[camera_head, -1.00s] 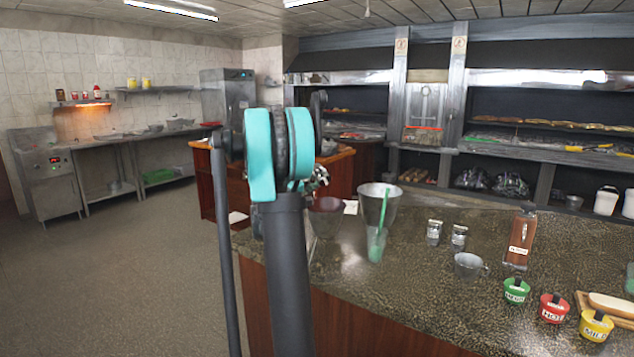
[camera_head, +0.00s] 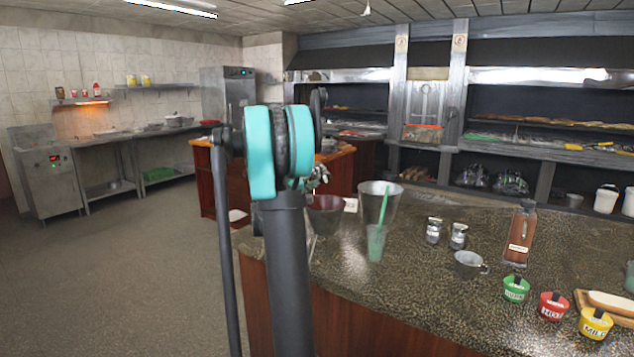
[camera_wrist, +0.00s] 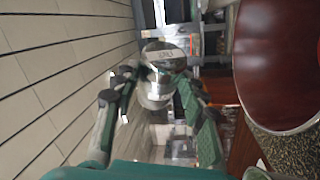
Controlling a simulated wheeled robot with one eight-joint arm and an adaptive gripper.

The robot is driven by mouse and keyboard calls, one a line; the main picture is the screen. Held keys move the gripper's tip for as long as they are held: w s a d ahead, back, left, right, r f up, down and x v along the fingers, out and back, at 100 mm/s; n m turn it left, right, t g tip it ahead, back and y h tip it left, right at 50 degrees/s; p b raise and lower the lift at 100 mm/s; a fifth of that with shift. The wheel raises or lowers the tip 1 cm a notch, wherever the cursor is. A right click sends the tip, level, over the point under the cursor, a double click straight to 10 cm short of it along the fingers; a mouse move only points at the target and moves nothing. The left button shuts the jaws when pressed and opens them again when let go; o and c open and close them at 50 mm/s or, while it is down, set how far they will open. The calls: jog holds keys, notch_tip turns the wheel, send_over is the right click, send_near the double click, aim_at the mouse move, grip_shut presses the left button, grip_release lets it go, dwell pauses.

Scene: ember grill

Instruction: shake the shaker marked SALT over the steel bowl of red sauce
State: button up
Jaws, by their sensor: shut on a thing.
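My gripper (camera_wrist: 160,88) is shut on a shaker (camera_wrist: 158,72) with a shiny steel top and a clear body, in the middle of the wrist view. A mark shows on its top, but I cannot read it. The bowl (camera_wrist: 290,133) of dark red sauce (camera_wrist: 280,60) is to the right of the shaker in the wrist view, apart from it. In the head view a dark red bowl (camera_head: 326,222) stands on the counter's left end, just right of my arm. My arm hides most of the gripper and the held shaker there.
On the counter (camera_head: 400,270) are a steel cup (camera_head: 369,199), a green cup with a straw (camera_head: 376,243), two small shakers (camera_head: 433,231), a metal mug (camera_head: 468,265), a sauce bottle (camera_head: 520,235) and several coloured tubs (camera_head: 553,306). The floor at left is clear.

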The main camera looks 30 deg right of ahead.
notch_tip(320, 180, up, 6)
dwell(0.6)
jog(key=n, duration=0.1)
jog(key=n+y, duration=0.1)
jog(key=n, duration=0.1)
jog(key=n+y, duration=0.1)
jog(key=n, duration=0.1)
jog(key=shift+r, duration=0.3)
jog(key=shift+n+y, duration=0.3)
jog(key=shift+n, duration=0.5)
jog(key=shift+r+n+g+y, duration=0.2)
jog(key=shift+n+g+y, duration=0.35)
jog(key=shift+n, duration=0.8)
jog(key=shift+r+n+g+y, duration=0.2)
jog(key=shift+n+g, duration=0.55)
jog(key=shift+n, duration=0.6)
